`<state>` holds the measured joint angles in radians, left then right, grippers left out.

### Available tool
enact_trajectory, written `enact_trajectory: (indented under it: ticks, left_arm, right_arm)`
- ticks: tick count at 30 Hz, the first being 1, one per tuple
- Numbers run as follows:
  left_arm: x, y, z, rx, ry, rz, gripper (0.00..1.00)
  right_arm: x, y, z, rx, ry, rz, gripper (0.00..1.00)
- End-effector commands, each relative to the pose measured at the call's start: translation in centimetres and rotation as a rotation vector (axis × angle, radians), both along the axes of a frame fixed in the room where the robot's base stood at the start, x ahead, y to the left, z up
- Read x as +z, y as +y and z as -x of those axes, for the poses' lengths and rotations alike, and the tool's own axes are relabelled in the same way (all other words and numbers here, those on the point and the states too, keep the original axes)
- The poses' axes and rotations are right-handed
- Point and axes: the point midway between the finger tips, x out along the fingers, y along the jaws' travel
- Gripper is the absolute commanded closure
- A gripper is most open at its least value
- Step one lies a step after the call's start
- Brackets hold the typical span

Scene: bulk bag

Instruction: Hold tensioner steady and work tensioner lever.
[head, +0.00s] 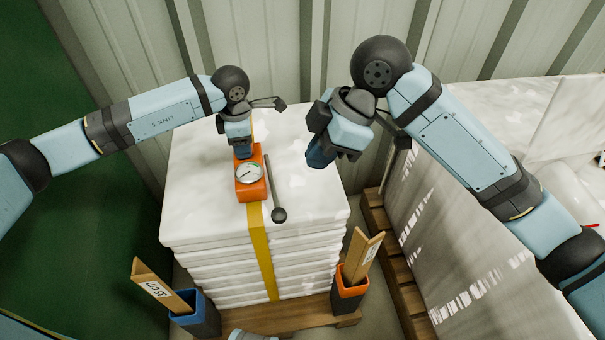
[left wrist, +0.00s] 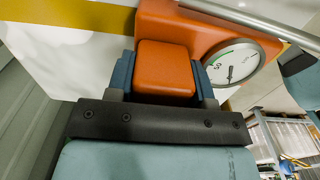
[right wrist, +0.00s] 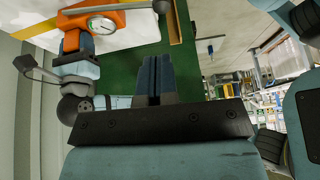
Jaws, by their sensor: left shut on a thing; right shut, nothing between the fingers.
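The orange tensioner (head: 251,190) with a round white dial (head: 249,173) sits on the yellow strap (head: 259,240) over the stack of white bags. My left gripper (head: 243,152) is shut on the tensioner's far end; in the left wrist view its blue fingers clasp an orange block (left wrist: 165,70) beside the dial. The grey tensioner lever (head: 273,190) lies to the right of the body, its dark round knob (head: 278,215) toward the front. My right gripper (head: 318,157) is shut and empty, above the stack's right side, apart from the lever. Its closed fingers show in the right wrist view (right wrist: 153,75).
The white bag stack (head: 200,215) rests on a wooden pallet (head: 300,316). Cardboard edge pieces stand in a blue holder (head: 203,314) and an orange-rimmed holder (head: 349,289) at the front. A wrapped load (head: 455,230) stands to the right; a corrugated wall (head: 290,50) is behind.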

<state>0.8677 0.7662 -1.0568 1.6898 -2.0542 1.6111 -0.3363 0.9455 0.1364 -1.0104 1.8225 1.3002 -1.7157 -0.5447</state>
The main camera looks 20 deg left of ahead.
Motion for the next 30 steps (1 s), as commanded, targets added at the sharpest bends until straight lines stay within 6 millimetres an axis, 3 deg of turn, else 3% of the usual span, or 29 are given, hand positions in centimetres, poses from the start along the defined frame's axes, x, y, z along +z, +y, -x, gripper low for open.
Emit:
enact_trajectory:
  ticks: [12,18,30]
  left_arm:
    - [0.0,0.0,0.0,0.000,0.000,0.001,0.97]
    - [0.0,0.0,0.0,0.000,0.000,0.001,0.97]
    - [0.0,0.0,0.0,0.000,0.000,0.001,0.97]
  right_arm:
    - [-7.7,3.4,1.9,0.000,0.004,0.001,1.00]
    - [-10.4,4.5,2.6,0.000,0.002,0.001,1.00]
    - [-11.6,5.0,2.9,0.000,0.000,0.000,1.00]
